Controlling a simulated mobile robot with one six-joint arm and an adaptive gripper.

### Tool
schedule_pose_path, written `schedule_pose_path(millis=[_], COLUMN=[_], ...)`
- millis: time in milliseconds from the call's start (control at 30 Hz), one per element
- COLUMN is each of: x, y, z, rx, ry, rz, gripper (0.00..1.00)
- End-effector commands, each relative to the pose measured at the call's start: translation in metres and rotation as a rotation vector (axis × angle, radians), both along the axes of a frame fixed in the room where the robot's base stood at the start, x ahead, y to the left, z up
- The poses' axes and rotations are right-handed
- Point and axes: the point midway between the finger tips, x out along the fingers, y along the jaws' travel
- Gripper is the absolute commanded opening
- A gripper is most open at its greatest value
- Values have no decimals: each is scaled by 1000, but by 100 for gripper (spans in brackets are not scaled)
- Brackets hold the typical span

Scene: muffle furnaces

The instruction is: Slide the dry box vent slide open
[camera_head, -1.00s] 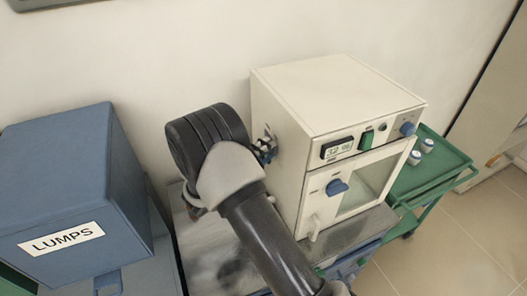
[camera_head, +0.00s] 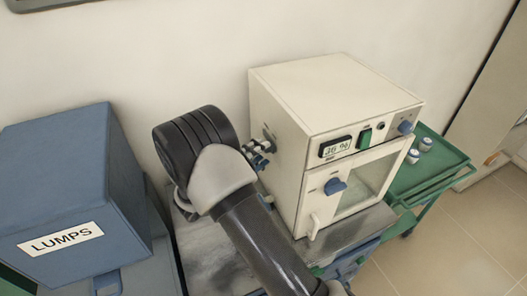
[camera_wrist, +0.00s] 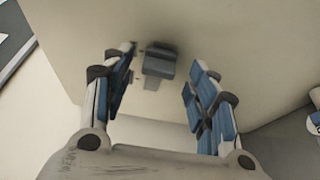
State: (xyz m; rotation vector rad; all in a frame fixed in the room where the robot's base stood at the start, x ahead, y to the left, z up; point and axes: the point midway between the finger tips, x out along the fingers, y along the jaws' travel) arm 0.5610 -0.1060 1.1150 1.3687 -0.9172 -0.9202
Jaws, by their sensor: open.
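The dry box (camera_head: 335,95) is a cream cabinet with a small display (camera_head: 336,147), a green switch and a glass door. Its vent slide (camera_wrist: 160,64) is a small dark grey block on the box's left side wall, seen in the wrist view. In the head view only a small dark piece shows there, beside my gripper (camera_head: 262,158). In the wrist view my gripper (camera_wrist: 158,92) is open, its blue-padded fingers either side of the slide's line. The slide lies beyond the fingertips or near their level; contact is not visible.
A blue bin labelled LUMPS (camera_head: 75,190) stands at the left. A green cart (camera_head: 440,160) with small jars (camera_head: 420,150) is at the right. The box stands on a grey worktop (camera_head: 370,228). A pale wall rises behind.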

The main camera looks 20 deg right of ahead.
Motion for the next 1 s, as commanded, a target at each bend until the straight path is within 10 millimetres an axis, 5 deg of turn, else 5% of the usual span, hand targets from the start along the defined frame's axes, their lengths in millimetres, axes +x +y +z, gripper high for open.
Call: schedule_pose_path(millis=[400,1000], x=[-31,-37], y=[78,90], z=[0,0], rx=[-1,-1], ry=[0,0], rz=[4,0], gripper=[53,53])
